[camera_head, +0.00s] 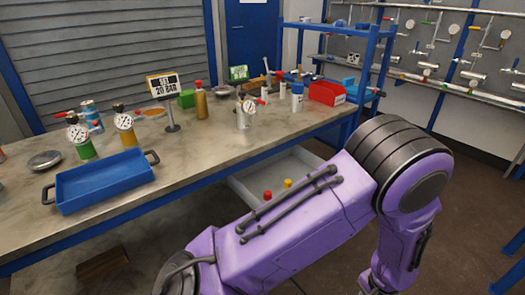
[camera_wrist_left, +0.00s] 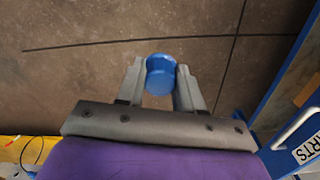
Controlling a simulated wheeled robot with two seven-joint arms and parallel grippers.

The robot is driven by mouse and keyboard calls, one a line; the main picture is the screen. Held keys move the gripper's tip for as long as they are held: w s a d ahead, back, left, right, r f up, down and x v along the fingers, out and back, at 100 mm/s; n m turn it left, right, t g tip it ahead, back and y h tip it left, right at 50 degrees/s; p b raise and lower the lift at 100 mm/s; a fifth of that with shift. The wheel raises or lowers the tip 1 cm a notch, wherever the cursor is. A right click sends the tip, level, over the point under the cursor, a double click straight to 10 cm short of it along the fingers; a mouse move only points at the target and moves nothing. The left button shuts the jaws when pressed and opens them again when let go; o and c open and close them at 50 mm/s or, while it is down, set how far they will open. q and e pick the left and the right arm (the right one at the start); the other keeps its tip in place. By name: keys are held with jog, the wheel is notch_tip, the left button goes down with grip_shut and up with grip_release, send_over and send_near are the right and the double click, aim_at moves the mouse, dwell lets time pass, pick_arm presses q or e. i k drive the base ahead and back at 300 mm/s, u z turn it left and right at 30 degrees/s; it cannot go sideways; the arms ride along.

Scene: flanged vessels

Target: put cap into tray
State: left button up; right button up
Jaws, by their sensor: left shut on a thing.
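My left gripper (camera_wrist_left: 160,85) shows in the left wrist view, its two grey fingers shut on a small round blue cap (camera_wrist_left: 160,75). The cap sits between the fingertips, with bare brown floor beneath it. A shallow blue tray (camera_head: 105,180) with black end handles lies on the workbench at the left of the head view and looks empty. The held cap cannot be made out in the head view. A purple arm of mine (camera_head: 300,215) crosses the lower middle and bends down at the right, far from the tray. My right gripper is not in view.
The workbench (camera_head: 200,150) holds gauge vessels, bottles, a "SET 20 BAR" sign (camera_head: 163,86) and a red bin (camera_head: 326,92). A grey open container (camera_head: 243,192) below its front edge shows red and yellow tops. A blue frame with a lettered label (camera_wrist_left: 310,150) stands right in the wrist view.

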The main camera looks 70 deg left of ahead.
aim_at(107, 182)
jog(key=z, duration=0.05)
jog(key=k, duration=0.3)
jog(key=u, duration=2.95)
